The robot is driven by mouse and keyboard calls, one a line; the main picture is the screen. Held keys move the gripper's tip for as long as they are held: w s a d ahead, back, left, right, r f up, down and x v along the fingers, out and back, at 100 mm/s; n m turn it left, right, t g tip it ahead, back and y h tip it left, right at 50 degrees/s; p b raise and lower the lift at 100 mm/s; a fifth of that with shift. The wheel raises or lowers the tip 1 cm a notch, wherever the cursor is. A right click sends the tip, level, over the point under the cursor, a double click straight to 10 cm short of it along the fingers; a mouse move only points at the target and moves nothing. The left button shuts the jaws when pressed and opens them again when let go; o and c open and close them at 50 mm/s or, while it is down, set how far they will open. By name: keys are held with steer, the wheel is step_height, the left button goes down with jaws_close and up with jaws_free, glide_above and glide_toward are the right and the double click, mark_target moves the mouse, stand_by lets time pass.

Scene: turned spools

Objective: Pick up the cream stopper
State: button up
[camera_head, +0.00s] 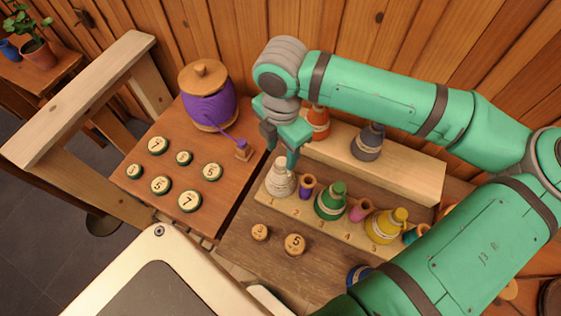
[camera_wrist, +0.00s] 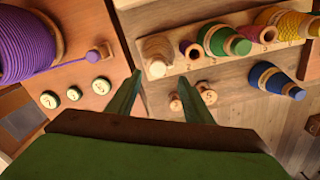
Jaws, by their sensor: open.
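The cream stopper (camera_head: 282,161) sits on top of the cream wound spool (camera_head: 280,183) above number 1 on the pale numbered rail. In the wrist view the stopper (camera_wrist: 157,69) is a small pale tip on the cream spool (camera_wrist: 157,48), just beyond my fingers. My gripper (camera_head: 281,158) is open and points down, close above the stopper; one finger overlaps the spool's top edge in the head view. In the wrist view my gripper's fingers (camera_wrist: 160,95) are spread apart with nothing between them. I cannot tell whether a finger touches the stopper.
Small purple (camera_head: 306,188) and pink (camera_head: 361,210) spools share the rail (camera_head: 262,193) with green (camera_head: 331,203) and yellow (camera_head: 386,225) ones. Orange (camera_head: 317,123) and grey (camera_head: 367,143) spools stand on the raised shelf behind.

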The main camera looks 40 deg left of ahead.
mark_target(282, 161)
steer(key=f, duration=0.5)
steer(key=shift+w+a, duration=0.2)
steer(key=shift+w, duration=0.05)
steer(key=c, duration=1.1)
